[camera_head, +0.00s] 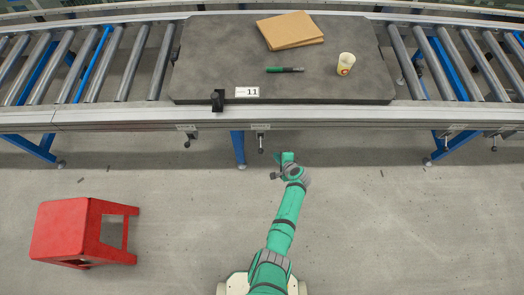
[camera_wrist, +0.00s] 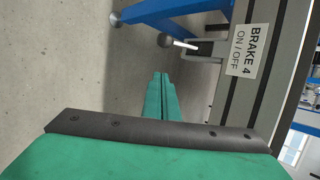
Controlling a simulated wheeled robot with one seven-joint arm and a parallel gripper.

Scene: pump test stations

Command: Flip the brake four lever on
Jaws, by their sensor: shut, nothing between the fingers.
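The brake four lever shows in the wrist view as a short white rod (camera_wrist: 185,45) with a dark round knob (camera_wrist: 166,41). It sticks out from a bracket on the conveyor beam, beside the label "BRAKE 4 ON/OFF" (camera_wrist: 250,51). In the head view, the lever nearest my gripper (camera_head: 261,143) hangs below the beam under a small label too small to read. My green gripper (camera_wrist: 161,76) is shut and empty, with its fingertips apart from the knob. In the head view my gripper (camera_head: 288,157) is just in front of the beam, right of that lever.
Similar levers hang along the beam, one to the left (camera_head: 187,140) and others to the right (camera_head: 446,146). A red stool (camera_head: 68,226) stands at left. A blue leg (camera_head: 238,149) is near the lever. The grey platform (camera_head: 210,55) carries cardboard, a marker and a cup.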

